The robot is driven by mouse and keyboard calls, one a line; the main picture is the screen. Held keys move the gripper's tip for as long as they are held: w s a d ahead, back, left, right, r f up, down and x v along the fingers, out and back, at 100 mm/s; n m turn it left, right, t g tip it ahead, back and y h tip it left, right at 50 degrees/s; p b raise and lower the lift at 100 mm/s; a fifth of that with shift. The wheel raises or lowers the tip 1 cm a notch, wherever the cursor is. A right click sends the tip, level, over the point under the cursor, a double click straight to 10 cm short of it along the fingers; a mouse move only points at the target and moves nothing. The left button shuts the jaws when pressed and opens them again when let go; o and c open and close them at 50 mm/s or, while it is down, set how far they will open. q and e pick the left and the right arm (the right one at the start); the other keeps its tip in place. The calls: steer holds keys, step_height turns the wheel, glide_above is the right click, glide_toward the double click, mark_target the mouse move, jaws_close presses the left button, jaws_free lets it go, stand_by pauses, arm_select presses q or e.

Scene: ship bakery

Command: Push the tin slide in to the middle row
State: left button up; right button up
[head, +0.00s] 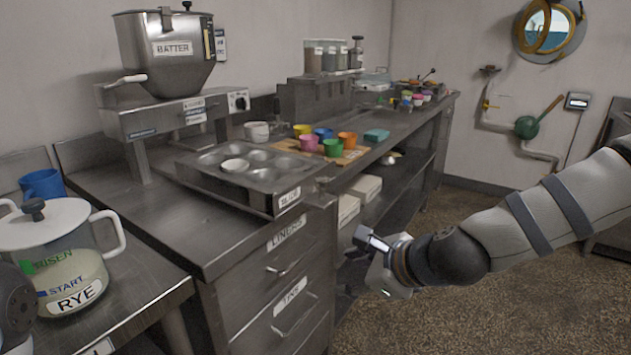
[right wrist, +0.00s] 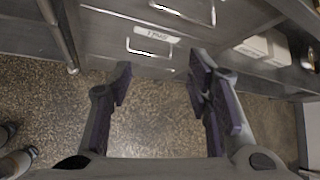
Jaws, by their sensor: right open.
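The tin slide (head: 289,197) is a low metal carriage with a label on its front right end. It sits on the steel counter, to the right of and in front of the batter hopper (head: 172,50). A muffin tin (head: 268,178) rests on it, with a white liner (head: 235,165) in one cup. My right gripper (head: 372,262) is below counter height, to the right of the drawers and apart from the slide. In the right wrist view it (right wrist: 160,88) is open and empty, with the drawer fronts beyond the fingers. My left gripper is out of view.
A lidded jar marked RYE (head: 68,255) and a blue mug (head: 42,184) stand at the left. Colored cups (head: 308,143) stand on a board behind the slide. Drawer handles (head: 296,318) stick out below the counter. The floor (head: 480,310) at right is clear.

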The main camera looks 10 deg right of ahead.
mark_target(325, 181)
steer(key=w+d+r+m+t+y, duration=0.1)
steer(key=w+r+m+t, duration=0.15)
steer(key=r, duration=0.45)
steer(key=w+d+r+m+t, duration=0.15)
steer(key=w+r+m, duration=0.25)
steer(key=r, duration=0.4)
steer(key=shift+m, duration=0.25)
steer(key=b+x, duration=0.1)
steer(key=x, duration=0.6)
steer(key=b+x, duration=0.1)
steer(key=x, duration=0.3)
steer(key=shift+s+d+f+b, duration=0.1)
steer(key=shift+d+f+b, duration=0.05)
steer(key=shift+f+b, duration=0.2)
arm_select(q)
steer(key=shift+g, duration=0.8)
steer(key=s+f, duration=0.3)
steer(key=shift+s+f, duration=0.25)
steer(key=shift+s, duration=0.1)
arm_select(e)
steer(key=shift+w, duration=0.25)
steer(key=shift+a, duration=0.2)
jaws_close()
